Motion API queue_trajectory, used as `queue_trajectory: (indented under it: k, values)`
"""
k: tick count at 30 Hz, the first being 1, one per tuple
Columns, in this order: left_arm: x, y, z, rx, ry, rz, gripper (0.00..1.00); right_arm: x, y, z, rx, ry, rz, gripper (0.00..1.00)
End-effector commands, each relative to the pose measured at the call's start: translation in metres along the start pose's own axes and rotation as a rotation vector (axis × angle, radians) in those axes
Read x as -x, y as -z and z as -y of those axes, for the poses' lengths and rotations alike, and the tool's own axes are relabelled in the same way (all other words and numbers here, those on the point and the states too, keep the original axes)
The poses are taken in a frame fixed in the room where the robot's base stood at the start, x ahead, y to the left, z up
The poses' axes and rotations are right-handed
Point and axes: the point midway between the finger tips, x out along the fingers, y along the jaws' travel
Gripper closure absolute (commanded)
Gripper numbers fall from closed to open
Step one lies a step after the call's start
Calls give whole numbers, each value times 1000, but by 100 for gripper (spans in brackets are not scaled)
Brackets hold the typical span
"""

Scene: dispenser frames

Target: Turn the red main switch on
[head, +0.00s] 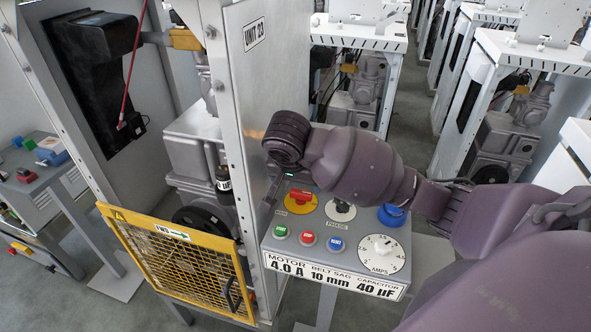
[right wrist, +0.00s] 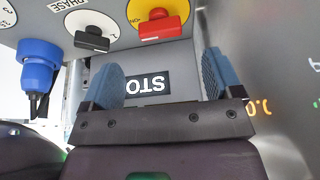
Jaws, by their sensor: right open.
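The red main switch (head: 300,196) sits on a round yellow plate at the upper left of the sloped grey control panel (head: 316,256). In the right wrist view the red handle (right wrist: 159,28) lies crosswise on its yellow plate, beyond the fingertips. My right gripper (right wrist: 160,75) is open, with its two blue fingers apart and nothing between them. It is near the panel's left side, apart from the switch. In the head view my right wrist hangs over the panel's upper edge and mostly hides the fingers. My left gripper is not in view.
A black PHASE selector (head: 340,209), a blue connector (head: 392,214), green (head: 281,232), red (head: 307,238) and blue (head: 336,244) buttons and an AMPS dial (head: 380,245) share the panel. A metal cabinet wall (head: 243,110) stands close left. A yellow mesh guard (head: 180,262) is below left.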

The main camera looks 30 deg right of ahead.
Motion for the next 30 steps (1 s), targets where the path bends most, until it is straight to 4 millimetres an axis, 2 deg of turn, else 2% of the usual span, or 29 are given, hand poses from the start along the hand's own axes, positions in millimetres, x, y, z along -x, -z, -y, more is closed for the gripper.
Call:
queue_trajectory:
  k: [1,3,10,30]
  values:
    - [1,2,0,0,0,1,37,12,3,0,2,0,-7,15]
    - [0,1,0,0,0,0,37,19,2,0,3,2,-6,15]
    - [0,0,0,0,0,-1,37,34,1,0,1,0,-3,15]
    - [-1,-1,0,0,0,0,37,36,0,0,0,-2,0,15]
